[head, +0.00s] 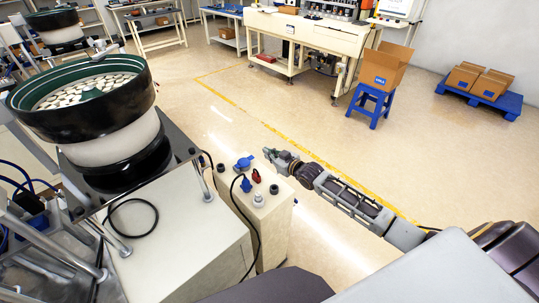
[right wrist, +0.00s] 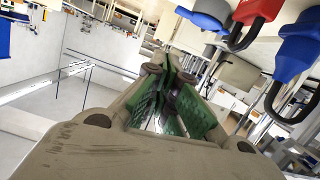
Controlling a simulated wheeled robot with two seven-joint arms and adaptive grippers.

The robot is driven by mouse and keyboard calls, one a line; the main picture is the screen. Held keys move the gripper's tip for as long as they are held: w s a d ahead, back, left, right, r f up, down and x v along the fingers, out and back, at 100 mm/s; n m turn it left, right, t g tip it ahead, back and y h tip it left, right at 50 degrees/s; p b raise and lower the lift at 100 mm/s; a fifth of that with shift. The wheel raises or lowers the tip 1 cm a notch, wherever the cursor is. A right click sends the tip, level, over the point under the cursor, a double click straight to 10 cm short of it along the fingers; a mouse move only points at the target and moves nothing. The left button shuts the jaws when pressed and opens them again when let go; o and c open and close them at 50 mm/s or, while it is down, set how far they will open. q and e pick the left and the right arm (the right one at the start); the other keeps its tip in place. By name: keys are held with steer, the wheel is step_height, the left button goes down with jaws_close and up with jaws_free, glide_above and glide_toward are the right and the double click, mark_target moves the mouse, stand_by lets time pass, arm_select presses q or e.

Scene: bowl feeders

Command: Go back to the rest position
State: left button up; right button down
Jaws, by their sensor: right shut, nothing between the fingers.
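My right gripper (head: 269,154) reaches in from the right, its arm stretched low across the middle of the head view. Its fingertips are beside the top of the cream control box (head: 270,215), above open floor or the box edge; the exact gap cannot be told. In the right wrist view the green-padded fingers of the right gripper (right wrist: 172,90) are shut with nothing held. My left gripper is not in view.
A bowl feeder (head: 75,115) full of pale parts stands at left. The control box carries a red padlock (head: 257,176) and blue padlocks (head: 243,164). A blue stool (head: 371,108) bears a cardboard box (head: 381,68). Floor between is clear.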

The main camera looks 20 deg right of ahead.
stand_by(0.8)
steer(key=s+d+f+g+h, duration=0.3)
steer(key=d+f+h, duration=0.2)
steer(key=d+f, duration=1.15)
steer(key=s+d+f+m+g+h, duration=0.1)
steer(key=s+f+g, duration=0.2)
steer(key=s+f, duration=0.9)
steer(key=s+d+f+g+h, duration=0.1)
steer(key=s+d+f+g, duration=0.1)
steer(key=s+f, duration=1.05)
steer(key=s+a+f+g, duration=0.1)
steer(key=s+a+f, duration=0.4)
steer(key=s, duration=0.5)
steer(key=s+a+f+m+g+y, duration=0.1)
steer(key=s+a+f+g, duration=0.1)
steer(key=s+a+f, duration=0.3)
steer(key=s+a+f+g+y, duration=0.1)
steer(key=s+a+f, duration=0.4)
steer(key=s+a, duration=0.5)
steer(key=s+g, duration=0.1)
steer(key=s, duration=0.6)
steer(key=shift+a+f+m, duration=0.3)
steer(key=shift+a+f, duration=0.05)
